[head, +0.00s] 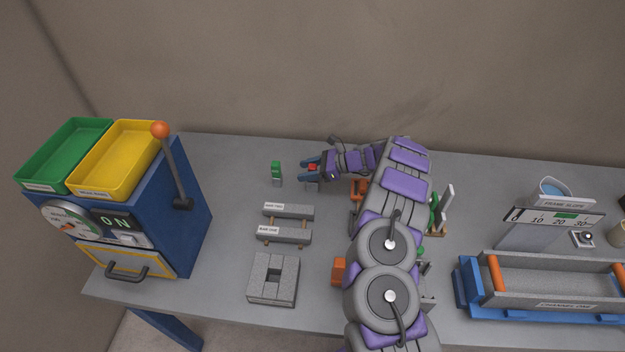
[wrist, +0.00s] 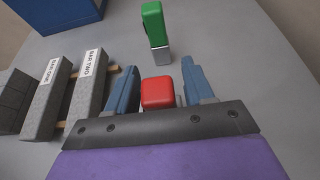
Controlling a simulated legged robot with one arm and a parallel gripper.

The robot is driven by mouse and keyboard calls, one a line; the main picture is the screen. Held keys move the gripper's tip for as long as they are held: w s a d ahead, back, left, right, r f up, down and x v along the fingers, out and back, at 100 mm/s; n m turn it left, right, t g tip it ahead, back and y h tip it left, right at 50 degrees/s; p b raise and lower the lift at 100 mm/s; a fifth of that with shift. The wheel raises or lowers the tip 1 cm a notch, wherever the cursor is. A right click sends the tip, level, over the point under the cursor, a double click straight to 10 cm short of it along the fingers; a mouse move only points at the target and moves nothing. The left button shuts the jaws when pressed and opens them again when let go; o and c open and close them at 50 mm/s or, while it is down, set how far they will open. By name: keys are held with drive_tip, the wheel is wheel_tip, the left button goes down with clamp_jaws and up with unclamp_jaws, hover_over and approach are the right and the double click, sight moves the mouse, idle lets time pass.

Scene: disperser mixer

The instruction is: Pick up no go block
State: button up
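The red-topped block, likely the no go block, is in the wrist view (wrist: 158,92), between the two blue fingers of my gripper (wrist: 160,88). A gap shows on each side of it, so the fingers look open and not closed on it. In the head view the red top (head: 312,167) shows small between the fingertips of my gripper (head: 310,170), over the table's back part. The block's lower part is mostly hidden. A green-topped block with a grey base (wrist: 154,25) stands upright just beyond the fingertips; it also shows in the head view (head: 276,171).
Grey bars labelled BAR ONE (head: 284,235) and BAR TWO (head: 288,211) lie near a slotted grey block (head: 273,278). A blue machine (head: 190,225) with green and yellow trays stands at the left. A blue-framed channel (head: 545,285) is at the right. Table between machine and bars is clear.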

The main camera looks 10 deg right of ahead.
clamp_jaws()
idle(0.4)
